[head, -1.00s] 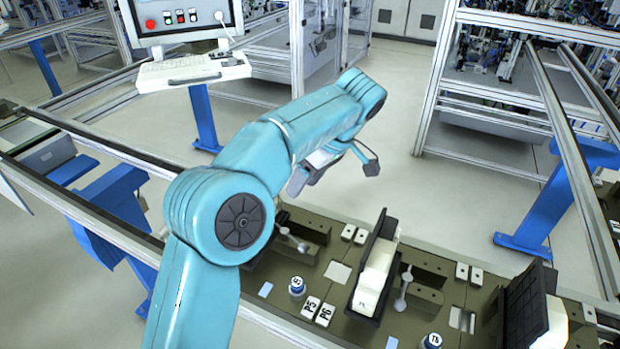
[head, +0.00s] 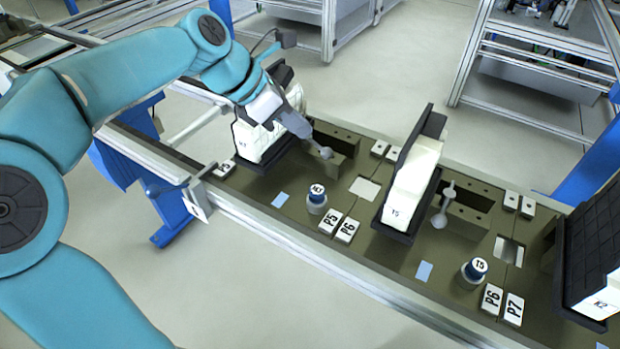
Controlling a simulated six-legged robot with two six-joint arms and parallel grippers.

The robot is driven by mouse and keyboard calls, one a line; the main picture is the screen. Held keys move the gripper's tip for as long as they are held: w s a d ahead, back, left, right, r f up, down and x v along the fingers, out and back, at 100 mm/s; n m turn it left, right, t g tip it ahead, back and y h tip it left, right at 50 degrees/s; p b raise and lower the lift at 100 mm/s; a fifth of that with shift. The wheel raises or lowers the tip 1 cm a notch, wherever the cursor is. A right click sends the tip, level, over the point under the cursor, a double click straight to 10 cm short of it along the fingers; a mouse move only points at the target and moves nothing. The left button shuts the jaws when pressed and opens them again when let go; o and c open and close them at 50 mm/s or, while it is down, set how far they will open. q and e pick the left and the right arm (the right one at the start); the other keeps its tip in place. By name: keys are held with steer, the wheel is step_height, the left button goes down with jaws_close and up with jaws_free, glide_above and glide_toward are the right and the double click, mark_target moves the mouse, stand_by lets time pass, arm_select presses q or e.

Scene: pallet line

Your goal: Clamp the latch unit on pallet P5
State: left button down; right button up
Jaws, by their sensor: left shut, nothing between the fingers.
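Pallet P5 lies left of the seam marked by the P5 plate (head: 330,220) and the P6 plate beside it. Its latch unit (head: 258,140), a white block against a black back, stands at the pallet's left side, partly hidden by my left arm. A grey clamp lever with a round knob (head: 326,153) lies right of the unit, beside a dark drilled block. My left gripper (head: 303,131) is shut and empty, its tips pointing down at the lever's near end. I cannot tell whether they touch it. My right gripper is not in view.
Pallet P6 carries a similar white unit (head: 412,185) with its own upright lever (head: 440,205). A blue-topped post (head: 316,195) stands at the front of P5, another (head: 474,270) on P6. A metal rail (head: 300,255) runs along the front edge.

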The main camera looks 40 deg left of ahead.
mark_target(312, 140)
arm_select(q)
steer(key=w+f+b, duration=0.1)
steer(key=w+f, duration=0.2)
steer(key=f, duration=0.6)
steer(key=shift+w+n+t+y+b, duration=0.3)
steer(key=shift+w+n+t+b, duration=0.1)
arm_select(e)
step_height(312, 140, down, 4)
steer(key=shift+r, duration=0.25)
